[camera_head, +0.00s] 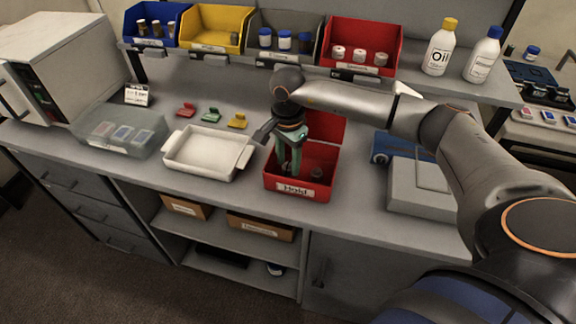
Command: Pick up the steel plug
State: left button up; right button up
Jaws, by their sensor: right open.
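A red open box (268,181) with a white label reading "Hold" stands on the grey bench, its red lid raised at the back. A small dark grey round piece (316,173) lies inside it on the right; it may be the steel plug, but it is too small to be sure. My right gripper (287,167) points down into the left part of the box, its greenish fingers apart. The fingertips and the box floor under them are partly hidden, so I cannot tell what lies between them. My left gripper is not in view.
A clear container (112,146) sits farther left. A grey case (421,205) stands right.

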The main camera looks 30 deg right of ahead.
jog(key=shift+f, duration=0.55)
grip_shut()
